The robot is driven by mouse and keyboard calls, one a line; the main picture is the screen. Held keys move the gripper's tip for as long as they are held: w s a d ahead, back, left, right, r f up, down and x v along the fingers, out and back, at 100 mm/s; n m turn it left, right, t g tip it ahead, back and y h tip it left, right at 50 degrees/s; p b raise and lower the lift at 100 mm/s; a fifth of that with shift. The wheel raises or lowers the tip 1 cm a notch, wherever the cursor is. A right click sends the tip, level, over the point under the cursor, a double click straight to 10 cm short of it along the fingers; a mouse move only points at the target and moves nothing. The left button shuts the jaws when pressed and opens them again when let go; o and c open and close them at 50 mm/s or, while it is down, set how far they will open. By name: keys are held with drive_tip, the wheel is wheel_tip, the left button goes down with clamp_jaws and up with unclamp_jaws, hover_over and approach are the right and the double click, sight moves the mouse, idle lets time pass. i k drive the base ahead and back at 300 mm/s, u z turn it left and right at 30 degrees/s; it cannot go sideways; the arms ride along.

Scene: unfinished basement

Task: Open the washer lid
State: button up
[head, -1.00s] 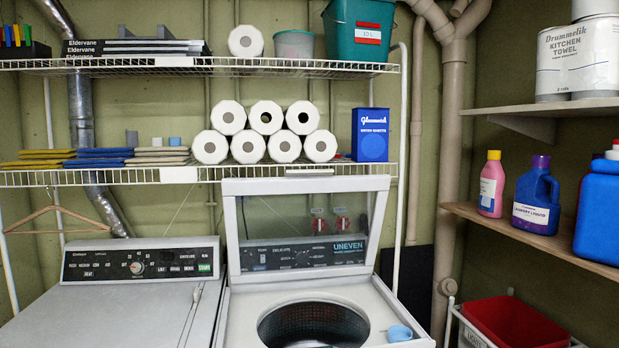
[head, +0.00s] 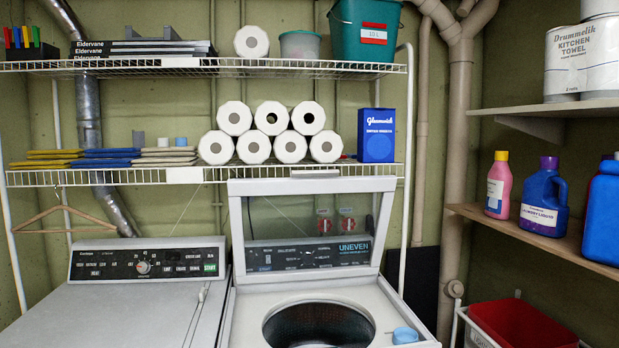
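The washer (head: 250,315) stands at the bottom middle of the head view. Its lid (head: 232,228) is up, standing nearly upright at the back, with a light frame around a clear window. The control panel (head: 308,255) shows through that window. The round drum opening (head: 318,328) is uncovered, and its lower part is cut off by the picture edge. A small light-blue cup or cap (head: 404,335) sits on the washer top, right of the opening. My gripper is not in view.
A second machine (head: 120,312) with a closed top stands close on the left. Wire shelves (head: 205,174) with paper rolls (head: 252,147) hang above the raised lid. Wooden shelves with bottles (head: 543,198) and a red bin (head: 525,326) are on the right.

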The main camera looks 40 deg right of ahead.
sight(302, 183)
drive_tip(key=i, duration=0.95)
drive_tip(key=z, duration=0.05)
